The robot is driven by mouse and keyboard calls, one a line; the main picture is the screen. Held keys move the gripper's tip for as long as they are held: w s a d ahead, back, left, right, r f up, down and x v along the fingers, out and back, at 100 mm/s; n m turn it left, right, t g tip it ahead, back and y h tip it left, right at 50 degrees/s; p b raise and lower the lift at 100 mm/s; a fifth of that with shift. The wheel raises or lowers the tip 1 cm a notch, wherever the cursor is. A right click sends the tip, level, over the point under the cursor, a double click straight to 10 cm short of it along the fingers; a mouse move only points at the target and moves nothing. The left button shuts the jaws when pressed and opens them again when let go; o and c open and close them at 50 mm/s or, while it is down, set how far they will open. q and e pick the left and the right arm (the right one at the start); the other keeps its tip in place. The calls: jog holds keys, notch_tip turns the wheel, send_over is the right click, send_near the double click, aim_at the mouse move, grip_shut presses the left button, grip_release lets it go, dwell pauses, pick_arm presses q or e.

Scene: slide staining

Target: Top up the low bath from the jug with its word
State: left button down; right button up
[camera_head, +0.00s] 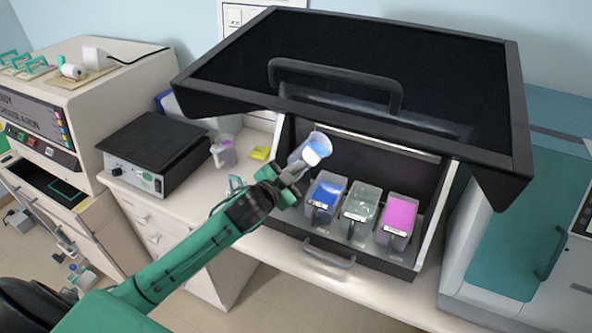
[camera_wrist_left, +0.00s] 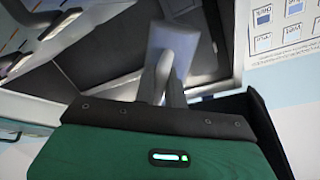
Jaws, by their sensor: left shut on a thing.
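My left gripper (camera_head: 292,176) is shut on a clear jug (camera_head: 306,150) with blue liquid in it; the jug also shows pale in the left wrist view (camera_wrist_left: 172,38), between the finger ends (camera_wrist_left: 166,80). The jug is tilted, above and just left of the blue bath. No stream of liquid shows. Three labelled baths stand in a row in the open hood: a blue one (camera_head: 326,190), a clear grey-green one (camera_head: 361,202) and a pink one (camera_head: 399,213). Their label words are too small to read. My right gripper is out of view.
A second jug (camera_head: 223,152) with pinkish liquid stands on the counter left of the hood, near a yellow block (camera_head: 259,153). The hood's dark raised lid (camera_head: 350,70) overhangs the baths. A black-topped device (camera_head: 152,140) is further left.

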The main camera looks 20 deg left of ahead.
pick_arm(q)
jog(key=shift+r, duration=0.1)
jog(key=shift+a+m+p, duration=0.15)
jog(key=shift+m+p, duration=0.2)
jog(key=shift+m, duration=0.05)
dwell(0.3)
jog(key=shift+a+m+y, duration=0.1)
jog(key=shift+m+y, duration=0.2)
jog(key=shift+m, duration=0.1)
jog(key=shift+p, duration=0.3)
jog(key=shift+m, duration=0.4)
dwell(0.3)
jog(key=shift+a+m, duration=0.1)
jog(key=shift+m, duration=0.2)
jog(key=shift+f, duration=0.2)
